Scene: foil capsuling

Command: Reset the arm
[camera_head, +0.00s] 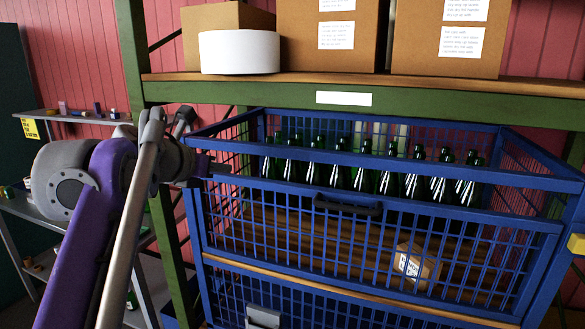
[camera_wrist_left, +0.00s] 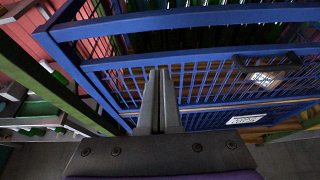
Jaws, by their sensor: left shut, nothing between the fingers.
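My left arm, purple and grey, comes in from the left in the head view. Its gripper (camera_head: 207,168) is at the left front corner of a blue wire crate (camera_head: 300,187). In the left wrist view the two fingers of the left gripper (camera_wrist_left: 159,75) are together, with nothing between them. The fingers point toward the crate's mesh front (camera_wrist_left: 205,82); I cannot tell whether they touch it. My right gripper is not in view.
Several dark green bottles (camera_head: 412,185) stand at the back of the crate. A small labelled box (camera_head: 416,266) lies inside it. A green-edged shelf (camera_head: 440,105) above carries cardboard boxes (camera_head: 333,38) and a white roll (camera_head: 239,52). Another shelf (camera_head: 85,117) stands at left.

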